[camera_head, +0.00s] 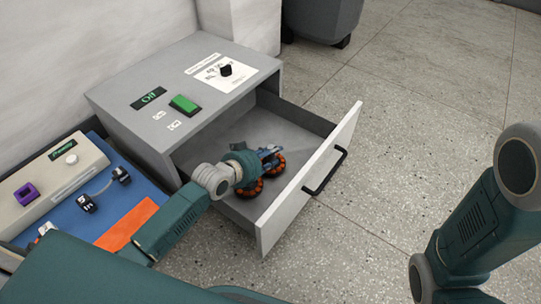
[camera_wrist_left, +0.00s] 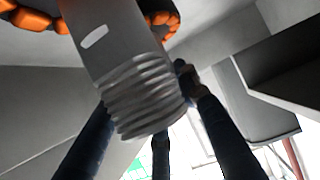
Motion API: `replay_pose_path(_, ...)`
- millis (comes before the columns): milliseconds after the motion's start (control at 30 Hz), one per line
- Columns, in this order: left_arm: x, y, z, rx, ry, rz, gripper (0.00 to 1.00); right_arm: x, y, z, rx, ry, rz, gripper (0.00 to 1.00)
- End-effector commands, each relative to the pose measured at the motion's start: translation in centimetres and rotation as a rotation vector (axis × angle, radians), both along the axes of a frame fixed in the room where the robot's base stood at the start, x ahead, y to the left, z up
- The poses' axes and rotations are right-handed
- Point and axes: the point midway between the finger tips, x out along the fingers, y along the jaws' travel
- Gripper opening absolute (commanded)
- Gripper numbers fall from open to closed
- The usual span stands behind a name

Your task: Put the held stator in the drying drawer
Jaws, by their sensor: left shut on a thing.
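The drying drawer (camera_head: 312,178) is pulled open from the grey cabinet, with its white front and black handle to the right. My left gripper (camera_head: 270,154) is inside the drawer's opening, shut on the stator. Orange and black round parts (camera_head: 250,188) show below the gripper, low in the drawer; I cannot tell whether they all belong to one stator or whether they touch the drawer floor. In the left wrist view, the stator's grey ribbed shaft (camera_wrist_left: 140,95) is between the dark fingers, with orange windings (camera_wrist_left: 162,18) behind it. My right gripper is out of view.
The grey cabinet (camera_head: 120,98) has a green switch (camera_head: 184,104) and a black knob (camera_head: 225,70). A blue mat (camera_head: 100,208) with an orange patch (camera_head: 127,224) and small parts lies at left. A dark bin (camera_head: 322,18) stands behind. The speckled floor is clear.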

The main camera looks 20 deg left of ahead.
Motion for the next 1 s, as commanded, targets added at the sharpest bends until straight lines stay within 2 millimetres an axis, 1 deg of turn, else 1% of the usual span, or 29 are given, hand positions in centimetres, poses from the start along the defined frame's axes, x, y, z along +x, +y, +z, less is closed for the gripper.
replay_pose_path(67, 0.1, 0.0, 0.0, 0.0, -0.005, 0.0, 0.0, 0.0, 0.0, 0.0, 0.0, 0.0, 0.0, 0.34)
replay_pose_path(100, 0.0, 0.0, -0.3, 0.0, 0.001, 0.0, 0.36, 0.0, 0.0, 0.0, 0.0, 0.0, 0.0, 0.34)
replay_pose_path(167, 0.0, 0.0, -0.2, 0.0, 0.001, 0.0, 0.48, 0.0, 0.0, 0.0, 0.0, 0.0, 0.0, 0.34)
replay_pose_path(200, 0.0, 0.0, -0.2, 0.0, 0.001, 0.0, 0.51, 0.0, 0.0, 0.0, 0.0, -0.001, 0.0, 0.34)
replay_pose_path(467, 0.0, 0.0, -0.2, 0.0, 0.0, 0.0, 0.51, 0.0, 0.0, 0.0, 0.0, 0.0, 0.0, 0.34)
replay_pose_path(567, -0.3, 0.1, 0.4, 0.001, 0.002, 0.0, 0.51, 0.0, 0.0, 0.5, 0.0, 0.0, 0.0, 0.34)
replay_pose_path(667, -1.5, 0.6, 1.2, 0.003, 0.003, 0.0, 0.51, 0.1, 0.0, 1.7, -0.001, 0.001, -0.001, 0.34)
replay_pose_path(767, -3.2, 1.2, 2.4, 0.003, 0.004, -0.001, 0.51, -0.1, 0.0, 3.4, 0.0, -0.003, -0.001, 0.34)
replay_pose_path(867, -5.1, 1.9, 3.6, 0.003, 0.004, -0.001, 0.51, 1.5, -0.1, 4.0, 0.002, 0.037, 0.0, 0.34)
replay_pose_path(1000, -7.3, 2.7, 4.7, 0.001, 0.005, -0.001, 0.51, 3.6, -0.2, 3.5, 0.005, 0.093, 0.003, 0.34)
